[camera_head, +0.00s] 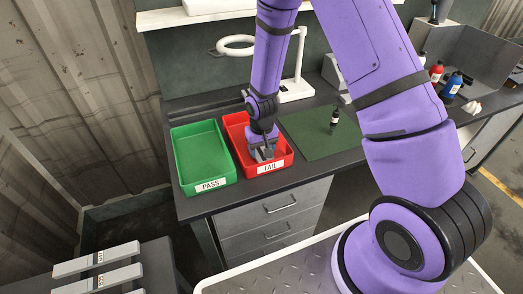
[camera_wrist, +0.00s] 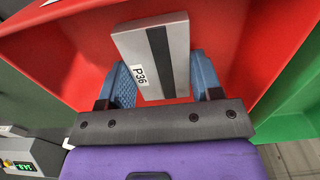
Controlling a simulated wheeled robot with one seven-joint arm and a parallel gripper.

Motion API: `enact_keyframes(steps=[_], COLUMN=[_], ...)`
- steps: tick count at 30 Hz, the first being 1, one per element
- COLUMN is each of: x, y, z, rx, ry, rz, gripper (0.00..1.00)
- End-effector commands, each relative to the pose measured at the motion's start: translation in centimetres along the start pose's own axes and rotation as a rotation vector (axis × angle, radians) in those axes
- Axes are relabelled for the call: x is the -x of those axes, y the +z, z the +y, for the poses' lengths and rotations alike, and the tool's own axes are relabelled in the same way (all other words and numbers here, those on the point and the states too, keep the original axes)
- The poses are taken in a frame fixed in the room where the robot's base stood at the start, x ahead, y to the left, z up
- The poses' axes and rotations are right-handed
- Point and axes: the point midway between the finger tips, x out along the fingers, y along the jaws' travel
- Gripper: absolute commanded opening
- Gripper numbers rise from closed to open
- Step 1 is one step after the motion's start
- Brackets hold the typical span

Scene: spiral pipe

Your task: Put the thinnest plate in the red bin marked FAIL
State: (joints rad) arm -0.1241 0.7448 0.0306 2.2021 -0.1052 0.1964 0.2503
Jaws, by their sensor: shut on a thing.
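My gripper (camera_head: 264,150) is down at the red bin (camera_head: 281,161) marked FAIL on the workbench. In the wrist view my gripper's blue fingers (camera_wrist: 163,80) are shut on a grey plate (camera_wrist: 178,35) with a dark stripe and a label reading P36. The plate is inside or just over the red bin (camera_wrist: 232,25), whose red walls surround it in that view. I cannot tell whether it touches the bin floor. Two other grey labelled plates (camera_head: 97,259) lie at the lower left in the head view.
A green bin (camera_head: 203,152) marked PASS stands directly left of the red bin. A white lamp (camera_head: 296,85) stands behind. A blue bottle (camera_head: 452,84) and a red one stand far right.

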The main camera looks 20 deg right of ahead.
Motion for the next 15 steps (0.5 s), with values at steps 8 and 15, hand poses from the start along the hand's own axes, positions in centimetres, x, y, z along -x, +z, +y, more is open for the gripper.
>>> enact_keyframes(steps=[8, 15], x=[-0.57, -0.85], y=[-0.04, -0.01], z=[-0.01, 0.0], rx=[0.0, 0.001], ry=[0.0, 0.0], rz=[0.002, 0.001], gripper=[0.12, 0.71])
